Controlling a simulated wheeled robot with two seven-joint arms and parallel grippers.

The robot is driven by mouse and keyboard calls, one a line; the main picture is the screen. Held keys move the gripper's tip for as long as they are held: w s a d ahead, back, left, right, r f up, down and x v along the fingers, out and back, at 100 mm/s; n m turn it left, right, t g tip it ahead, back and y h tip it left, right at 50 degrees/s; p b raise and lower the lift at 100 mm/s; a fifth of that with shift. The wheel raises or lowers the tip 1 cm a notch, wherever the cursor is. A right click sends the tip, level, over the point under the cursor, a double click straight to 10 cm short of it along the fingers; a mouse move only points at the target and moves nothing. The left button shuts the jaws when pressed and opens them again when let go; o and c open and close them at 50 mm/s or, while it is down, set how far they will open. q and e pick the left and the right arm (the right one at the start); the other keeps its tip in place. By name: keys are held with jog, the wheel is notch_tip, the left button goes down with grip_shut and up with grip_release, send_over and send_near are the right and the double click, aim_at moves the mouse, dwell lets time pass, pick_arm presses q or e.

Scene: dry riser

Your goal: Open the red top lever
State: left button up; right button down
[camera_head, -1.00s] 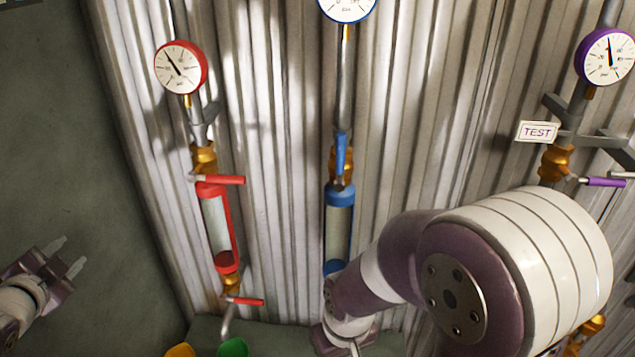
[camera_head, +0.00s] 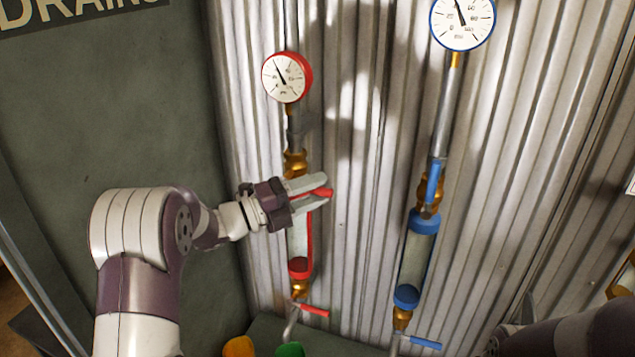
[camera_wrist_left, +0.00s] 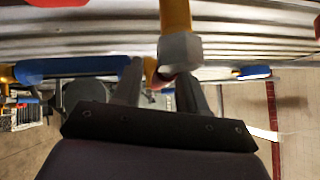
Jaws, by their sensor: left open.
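The red top lever (camera_head: 320,193) sticks out to the right, roughly level, below the brass valve (camera_head: 295,163) on the red-marked pipe. My left gripper (camera_head: 322,186) has its two fingers over the lever from the left, jaws apart, and hides part of it. Whether a finger touches the lever I cannot tell. In the left wrist view the two fingers (camera_wrist_left: 158,90) show apart, with a brass fitting and grey nut (camera_wrist_left: 179,48) in front of them. My right arm shows at the lower right of the head view; its jaws are not clear.
Below are a red-capped sight glass (camera_head: 301,267) and a lower red lever (camera_head: 315,311). The red gauge (camera_head: 287,77) is above. To the right stands the blue pipe with its upright blue lever (camera_head: 433,185) and lower blue lever (camera_head: 425,343). Corrugated wall lies close behind.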

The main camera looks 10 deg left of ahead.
pick_arm(q)
jog(key=shift+w+d, duration=0.2)
jog(key=shift+d, duration=0.1)
jog(key=shift+c, duration=0.3)
